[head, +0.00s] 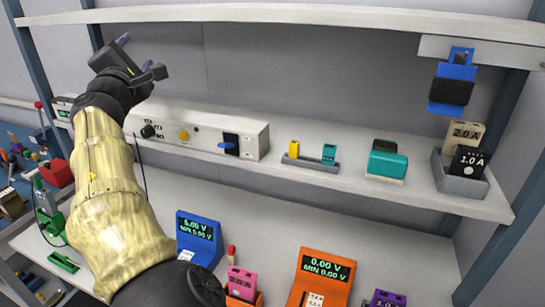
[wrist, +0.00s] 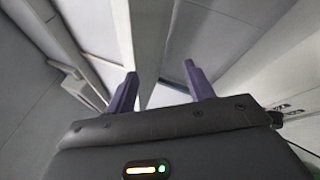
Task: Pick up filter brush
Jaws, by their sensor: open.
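I cannot make out a filter brush for certain in either view. A teal block with a darker top and a pale base (head: 387,161) sits on the shelf right of centre in the head view; I cannot tell whether it is a brush. My gripper (head: 141,57) is raised at the upper left, above the long grey panel and well to the left of the teal block. Its purple fingers also show in the wrist view (wrist: 160,82), apart with nothing between them. The wrist view shows only walls, posts and shelf parts beyond.
The shelf holds a grey switch panel (head: 192,137), a small rack (head: 311,164) with yellow and teal pieces, and a holder (head: 461,184) with labelled blocks. An upper shelf (head: 300,17) spans above. Blue (head: 200,236) and orange (head: 322,276) meters stand on the bench below.

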